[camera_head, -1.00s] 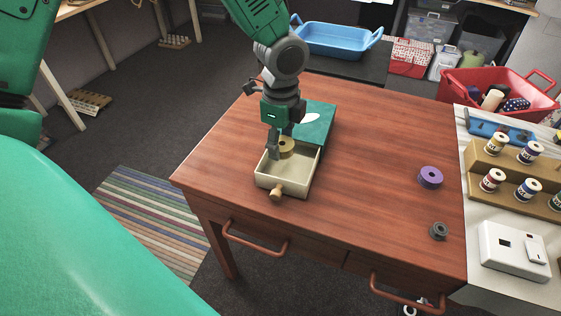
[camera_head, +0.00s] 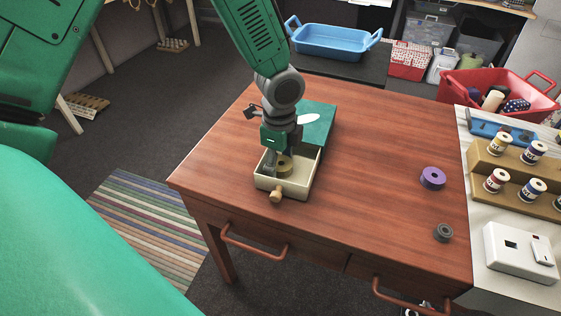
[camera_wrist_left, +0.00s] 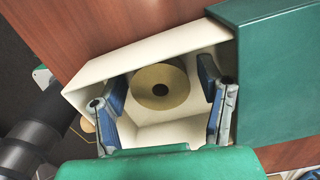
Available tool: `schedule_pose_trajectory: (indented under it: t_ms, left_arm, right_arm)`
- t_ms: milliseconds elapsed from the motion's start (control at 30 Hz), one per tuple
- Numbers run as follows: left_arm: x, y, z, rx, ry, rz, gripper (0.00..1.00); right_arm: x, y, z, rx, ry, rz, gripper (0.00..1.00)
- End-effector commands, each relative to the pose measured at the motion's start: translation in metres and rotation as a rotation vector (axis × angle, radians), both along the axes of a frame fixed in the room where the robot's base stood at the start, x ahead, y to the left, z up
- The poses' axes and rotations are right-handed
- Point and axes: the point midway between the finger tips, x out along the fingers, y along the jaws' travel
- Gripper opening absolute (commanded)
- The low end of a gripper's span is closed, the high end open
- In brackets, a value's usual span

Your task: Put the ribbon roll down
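The ribbon roll (camera_head: 285,165) is an olive-yellow ring. It lies inside the open cream drawer (camera_head: 295,190) of a small green box (camera_head: 318,122) on the wooden table. In the left wrist view the roll (camera_wrist_left: 160,86) lies flat on the drawer floor, near one end. My left gripper (camera_head: 277,164) reaches down into the drawer. Its blue-padded fingers (camera_wrist_left: 158,76) are spread on either side of the roll, with a gap at each side. In the head view the gripper hides part of the roll. My right gripper is not seen.
A purple roll (camera_head: 432,177) and a small grey roll (camera_head: 443,233) lie on the right of the table (camera_head: 370,150). The drawer's wooden knob (camera_head: 276,196) faces the near edge. A spool rack (camera_head: 515,178) and a red basket (camera_head: 540,106) stand to the right.

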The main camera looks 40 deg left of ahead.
Motion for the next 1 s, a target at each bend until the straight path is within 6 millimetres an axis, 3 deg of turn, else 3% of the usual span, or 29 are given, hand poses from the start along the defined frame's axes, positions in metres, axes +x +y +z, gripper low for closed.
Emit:
schedule_pose_trajectory:
  t_ms: [367,800,1000]
  left_arm:
    - [0.0,0.0,0.011,0.0,-0.002,0.0,0.61]
    - [0.002,0.0,0.1,0.0,-0.004,0.0,0.61]
    - [0.002,0.0,0.12,-0.001,0.0,0.001,0.61]
  right_arm:
    - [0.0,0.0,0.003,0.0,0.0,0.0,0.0]
    - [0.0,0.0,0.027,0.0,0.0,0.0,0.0]
    - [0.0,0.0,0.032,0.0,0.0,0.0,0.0]
